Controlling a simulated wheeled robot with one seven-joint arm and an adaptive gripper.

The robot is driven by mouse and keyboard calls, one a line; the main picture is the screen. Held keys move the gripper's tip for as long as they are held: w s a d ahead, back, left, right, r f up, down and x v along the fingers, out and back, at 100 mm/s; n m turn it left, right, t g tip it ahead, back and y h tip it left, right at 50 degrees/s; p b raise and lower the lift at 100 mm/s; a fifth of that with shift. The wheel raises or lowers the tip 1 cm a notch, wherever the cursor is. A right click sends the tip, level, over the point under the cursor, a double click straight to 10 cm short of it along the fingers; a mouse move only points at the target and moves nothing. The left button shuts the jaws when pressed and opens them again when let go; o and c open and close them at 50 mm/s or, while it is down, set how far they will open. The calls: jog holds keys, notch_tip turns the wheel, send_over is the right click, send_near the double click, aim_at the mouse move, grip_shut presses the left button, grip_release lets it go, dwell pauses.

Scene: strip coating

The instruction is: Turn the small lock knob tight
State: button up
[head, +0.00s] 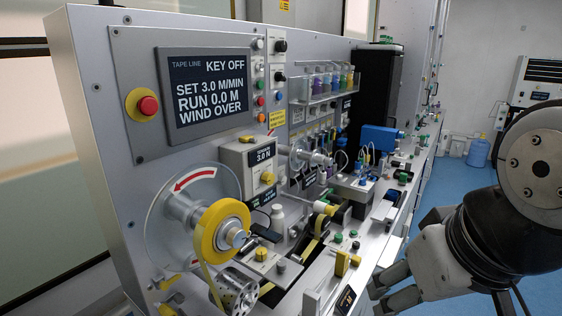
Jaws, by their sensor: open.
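My gripper (388,289) is in the lower right, with its fingers pointing left and apart, and nothing shows between them. It is beside the front edge of the bench, clear of the knobs. Several small knobs are in view, and I cannot tell which is the lock knob. A small dark knob (281,265) stands on the near deck. Small green knobs (338,238) stand farther along it. A yellow knob (267,178) is on the tension box marked 3.0 N. My arm hides part of the room at the right.
A yellow tape roll (222,232) sits on a spindle at the near left. The display (207,90) reads KEY OFF, RUN 0.0 M and WIND OVER. Bottles, a blue box (379,138) and fittings crowd the bench.

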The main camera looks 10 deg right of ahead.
jog(key=w+a+f+n+g+y, duration=0.1)
jog(key=w+a+f+n+y, duration=0.3)
jog(key=w, duration=0.7)
jog(key=w+a+f+n+g+y+b, duration=0.15)
jog(key=w+f, duration=0.35)
jog(key=w, duration=0.5)
jog(key=w+a+f+n+g+y, duration=0.1)
jog(key=w+f+n, duration=0.35)
jog(key=w, duration=0.65)
jog(key=m+t+y, duration=0.3)
jog(key=t+y, duration=0.4)
jog(key=t, duration=0.4)
send_near(332, 162)
jog(key=x, duration=0.9)
jog(key=shift+a+r+p, duration=0.1)
jog(key=shift+a+p, duration=0.15)
jog(key=shift+p, duration=0.15)
grip_shut()
